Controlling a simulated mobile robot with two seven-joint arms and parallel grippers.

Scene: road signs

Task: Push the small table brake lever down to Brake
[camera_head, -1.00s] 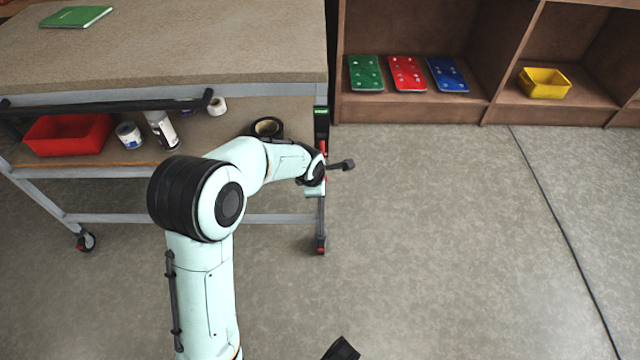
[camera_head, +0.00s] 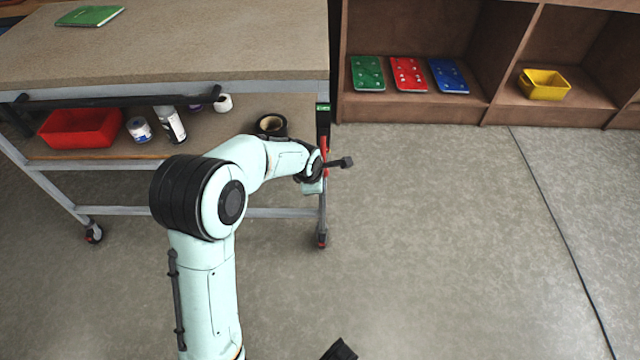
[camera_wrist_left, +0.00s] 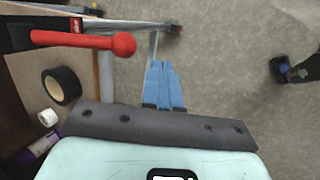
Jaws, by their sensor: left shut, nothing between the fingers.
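The small table (camera_head: 170,60) is a wheeled workbench with a brown top and grey legs. Its red brake lever (camera_head: 325,146) shows at the right-hand leg, partly hidden by my left wrist. In the left wrist view the lever (camera_wrist_left: 85,41) sticks out sideways and ends in a round red knob (camera_wrist_left: 123,44). My left gripper (camera_wrist_left: 163,70) has its blue fingers together, empty, to the right of the knob and apart from it in that picture. In the head view its fingers are hidden by the wrist.
The lower shelf holds a red bin (camera_head: 80,128), small containers and a black tape roll (camera_head: 271,125). A wooden shelf unit with coloured plates (camera_head: 408,74) and a yellow bin (camera_head: 543,84) stands behind.

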